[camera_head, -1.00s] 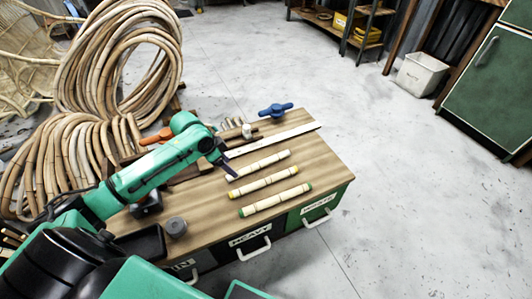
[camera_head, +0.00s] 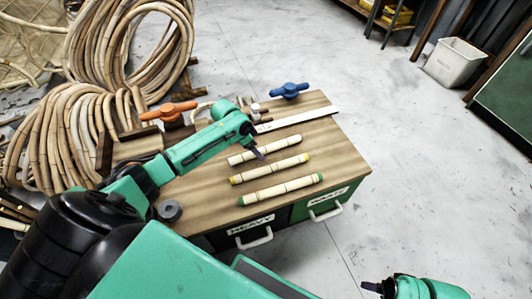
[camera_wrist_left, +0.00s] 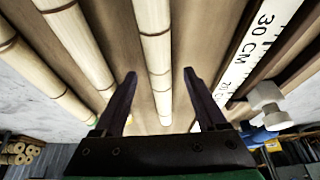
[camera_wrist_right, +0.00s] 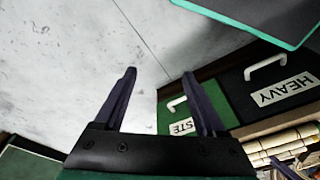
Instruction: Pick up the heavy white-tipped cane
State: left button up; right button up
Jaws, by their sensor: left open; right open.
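Three pale canes lie side by side on the wooden bench top. The white-tipped cane (camera_head: 256,150) is the farthest from me in the head view, then a yellow-tipped cane (camera_head: 269,169), then a green-tipped cane (camera_head: 281,189). My left gripper (camera_head: 256,152) is open just over the white-tipped cane. In the left wrist view the white-tipped cane (camera_wrist_left: 155,50) runs lengthwise between the two open fingers (camera_wrist_left: 159,76); I cannot tell whether they touch it. My right gripper (camera_head: 374,287) is open and empty, off the bench at lower right; its fingers also show over the floor in the right wrist view (camera_wrist_right: 163,78).
A ruler (camera_head: 297,119) lies beyond the canes, with a blue-handled clamp (camera_head: 289,90) behind it. Below are HEAVY (camera_head: 252,228) and green WASTE (camera_head: 328,203) drawers.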

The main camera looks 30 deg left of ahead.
pick_arm(q)
jog(key=shift+w+d+f, duration=0.15)
jog(key=shift+f, duration=0.45)
grip_shut()
pick_arm(e)
jog(key=shift+s+r, duration=0.25)
jog(key=shift+r, duration=0.5)
pick_arm(q)
jog(key=shift+r, duration=0.15)
